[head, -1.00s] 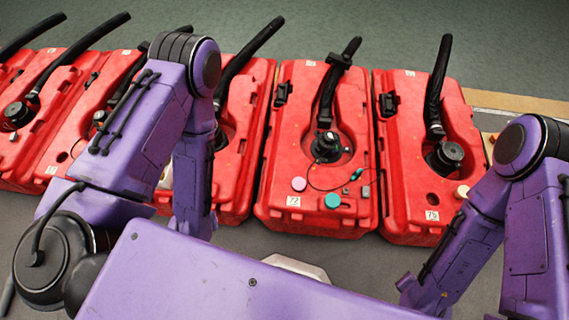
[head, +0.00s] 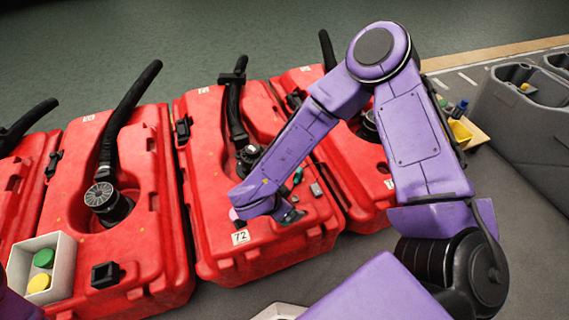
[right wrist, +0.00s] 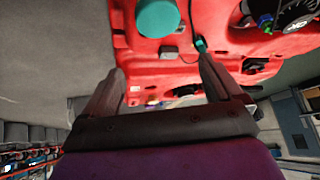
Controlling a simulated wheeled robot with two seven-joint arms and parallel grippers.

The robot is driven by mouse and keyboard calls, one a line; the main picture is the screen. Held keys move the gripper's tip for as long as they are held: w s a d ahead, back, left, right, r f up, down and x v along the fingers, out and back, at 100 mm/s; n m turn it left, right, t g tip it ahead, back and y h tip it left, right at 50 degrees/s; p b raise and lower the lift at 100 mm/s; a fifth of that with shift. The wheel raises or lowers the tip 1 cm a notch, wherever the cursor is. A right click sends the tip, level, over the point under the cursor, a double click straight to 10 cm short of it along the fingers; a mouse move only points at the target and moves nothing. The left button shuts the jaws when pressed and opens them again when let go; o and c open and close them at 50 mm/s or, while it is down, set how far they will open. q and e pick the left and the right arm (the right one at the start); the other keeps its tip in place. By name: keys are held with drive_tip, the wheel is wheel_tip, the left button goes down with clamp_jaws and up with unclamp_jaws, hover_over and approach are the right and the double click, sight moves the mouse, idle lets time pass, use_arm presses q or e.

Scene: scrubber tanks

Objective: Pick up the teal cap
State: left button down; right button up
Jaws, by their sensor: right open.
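The teal cap (right wrist: 158,17) is a round disc on the front top of the red tank (head: 222,262) labelled 72. In the right wrist view it is at the top edge, beyond the fingertips and cut off by the frame. In the head view my right arm and gripper hide it. My right gripper (right wrist: 162,68) is open, its two fingers apart with nothing between them. In the head view this gripper (head: 291,216) is low over the front of tank 72. My left gripper is out of view.
A pink cap (head: 233,214) shows partly beside my right wrist. A small grey block (head: 316,189) and a teal connector (head: 298,176) lie behind the gripper. A white tray (head: 62,268) with green and yellow caps sits at the left. Grey bins (head: 520,118) stand at the right.

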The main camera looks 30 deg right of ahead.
drive_tip(key=f+b, duration=0.3)
drive_tip(key=f+m+g+y+b, duration=0.1)
drive_tip(key=f+b, duration=0.2)
drive_tip(key=w+f+m+g+y+b, duration=0.1)
drive_tip(key=f+b, duration=0.1)
drive_tip(key=b, duration=0.1)
drive_tip(key=shift+w+d+f, duration=0.1)
drive_tip(key=shift+d+f, duration=0.15)
drive_tip(key=shift+f, duration=0.15)
drive_tip(key=shift+d+f, duration=0.1)
drive_tip(key=shift+f, duration=0.1)
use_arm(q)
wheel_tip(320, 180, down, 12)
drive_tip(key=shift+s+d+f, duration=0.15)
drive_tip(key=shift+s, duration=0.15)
use_arm(e)
drive_tip(key=shift+r, duration=0.2)
drive_tip(key=shift+c, duration=0.2)
drive_tip(key=c, duration=1)
drive_tip(key=shift+c, duration=0.7)
